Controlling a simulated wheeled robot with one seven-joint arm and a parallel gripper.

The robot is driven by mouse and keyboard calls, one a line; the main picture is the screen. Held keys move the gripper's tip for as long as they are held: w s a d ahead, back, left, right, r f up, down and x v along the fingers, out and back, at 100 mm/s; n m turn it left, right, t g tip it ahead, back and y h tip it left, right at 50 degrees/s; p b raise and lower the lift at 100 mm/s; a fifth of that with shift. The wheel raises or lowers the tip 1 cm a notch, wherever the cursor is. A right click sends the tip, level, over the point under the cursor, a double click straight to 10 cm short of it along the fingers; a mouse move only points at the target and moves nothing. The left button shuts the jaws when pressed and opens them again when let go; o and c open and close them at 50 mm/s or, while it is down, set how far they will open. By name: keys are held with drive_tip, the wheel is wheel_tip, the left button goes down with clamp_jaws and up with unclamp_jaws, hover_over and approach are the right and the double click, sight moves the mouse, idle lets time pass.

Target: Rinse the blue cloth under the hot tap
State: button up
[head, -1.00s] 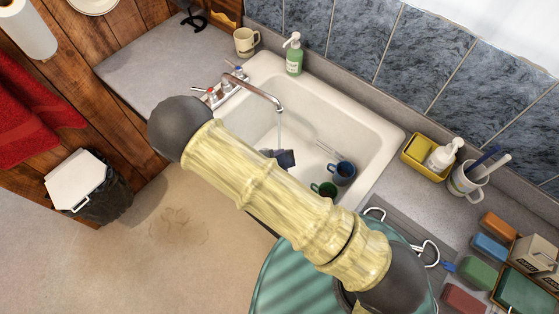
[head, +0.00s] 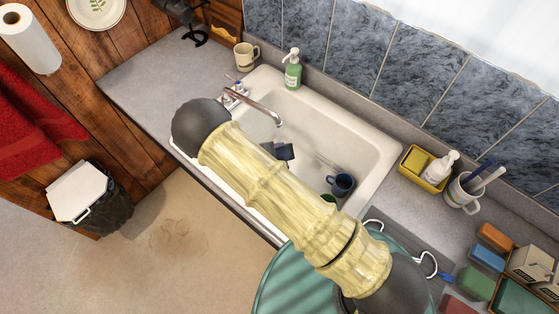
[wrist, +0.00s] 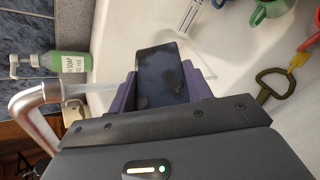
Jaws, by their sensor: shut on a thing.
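My gripper (wrist: 160,76) is shut on the blue cloth (wrist: 199,84), whose purplish-blue edges show on both sides of the dark finger in the wrist view. In the head view, the dark blue shape at my gripper (head: 283,151) is over the sink basin, just below the spout; my arm hides the rest. The metal tap (head: 262,110) also shows in the wrist view (wrist: 40,103). A clear stream (wrist: 97,88) runs from its mouth toward the cloth. Whether it wets the cloth is unclear. A blue-marked handle (head: 238,86) shows; my arm partly covers the other handles.
A blue mug (head: 341,184) and a mostly hidden green mug (head: 328,198) are in the white sink (head: 375,150). A green soap bottle (head: 292,72) and beige mug (head: 245,56) stand behind it. The left counter (head: 150,80) is mostly clear.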

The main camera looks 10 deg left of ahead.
drive_tip(key=shift+w+a+p, duration=0.15)
drive_tip(key=shift+w+a, duration=0.05)
drive_tip(key=shift+w, duration=1.15)
drive_tip(key=shift+w+a+p, duration=0.15)
drive_tip(key=shift+w+a, duration=0.05)
drive_tip(key=shift+w, duration=1.1)
drive_tip(key=shift+s+d+b, duration=0.35)
drive_tip(key=shift+s+d, duration=0.15)
drive_tip(key=shift+d, duration=0.25)
drive_tip(key=shift+w+a+b, duration=0.4)
drive_tip(key=shift+w+a, duration=0.1)
drive_tip(key=shift+a, duration=0.3)
drive_tip(key=shift+w+a+b, duration=0.4)
drive_tip(key=shift+w+a, duration=0.05)
drive_tip(key=shift+a, duration=0.3)
drive_tip(key=shift+w+d+b, duration=0.2)
drive_tip(key=shift+d+b, duration=0.1)
drive_tip(key=shift+d, duration=0.35)
drive_tip(key=shift+w+d+b, duration=0.15)
drive_tip(key=shift+d+b, duration=0.1)
drive_tip(key=shift+d, duration=0.4)
idle(0.3)
drive_tip(key=shift+s+d, duration=0.1)
drive_tip(key=shift+s, duration=0.1)
drive_tip(key=shift+s+a, duration=0.35)
drive_tip(key=shift+a, duration=0.05)
drive_tip(key=shift+s+a+b, duration=0.5)
drive_tip(key=shift+s+a, duration=0.05)
drive_tip(key=shift+s, duration=0.3)
